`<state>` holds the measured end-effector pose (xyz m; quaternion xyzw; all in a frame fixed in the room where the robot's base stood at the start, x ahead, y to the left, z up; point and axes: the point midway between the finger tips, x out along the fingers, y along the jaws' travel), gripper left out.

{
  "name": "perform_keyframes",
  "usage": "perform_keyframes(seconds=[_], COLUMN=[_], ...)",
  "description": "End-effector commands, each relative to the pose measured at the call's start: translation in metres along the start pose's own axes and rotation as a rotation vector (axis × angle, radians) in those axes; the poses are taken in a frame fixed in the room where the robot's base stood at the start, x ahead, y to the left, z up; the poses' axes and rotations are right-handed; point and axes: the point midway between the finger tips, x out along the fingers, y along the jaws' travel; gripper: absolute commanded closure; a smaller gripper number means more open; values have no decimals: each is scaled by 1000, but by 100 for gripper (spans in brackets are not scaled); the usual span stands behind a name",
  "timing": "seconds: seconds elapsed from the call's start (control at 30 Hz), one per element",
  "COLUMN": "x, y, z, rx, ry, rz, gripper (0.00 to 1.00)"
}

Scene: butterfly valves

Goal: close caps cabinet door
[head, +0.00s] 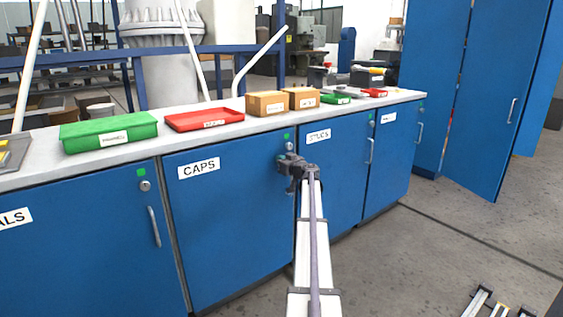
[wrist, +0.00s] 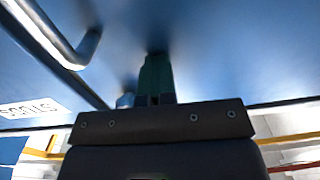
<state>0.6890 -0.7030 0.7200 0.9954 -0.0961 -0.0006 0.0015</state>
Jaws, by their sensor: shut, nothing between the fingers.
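The blue caps cabinet door (head: 225,225) carries a white CAPS label (head: 199,169) at its upper left. In the head view it looks flush with the cabinet front, with no visible gap. My gripper (head: 284,163) is at its upper right edge, near the lock, and hides the handle there. In the wrist view my shut green fingertips (wrist: 155,75) point at the blue door surface (wrist: 220,50) and look very close to it or touching. A metal handle (wrist: 70,45) shows left of them. Nothing is held.
The studs door (head: 335,180) is just right of my gripper, and another cabinet door (head: 155,260) is to the left. A green box (head: 108,133), a red tray (head: 204,119) and cardboard boxes (head: 267,104) stand on the countertop. The floor (head: 430,255) on the right is mostly clear.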

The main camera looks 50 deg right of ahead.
Motion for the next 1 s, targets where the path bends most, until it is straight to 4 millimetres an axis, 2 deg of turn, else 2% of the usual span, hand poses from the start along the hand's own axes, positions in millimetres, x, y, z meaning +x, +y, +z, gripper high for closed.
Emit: perform_keyframes(seconds=[0.07,0.3,0.4,0.5,0.6,0.87,0.97,1.0], x=[-12,-87,-112,-128,-135,-136,-136,-138], y=[-3,-10,-10,-10,-10,-10,-15,-22], z=[-3,-1,-1,0,0,0,2,9], rx=[5,1,0,0,0,13,124,189], ry=[4,1,1,1,0,0,-15,-58], rz=[-1,-5,-5,-7,-7,-8,-35,-61], gripper=[100,100,100,100,100,100,100,100])
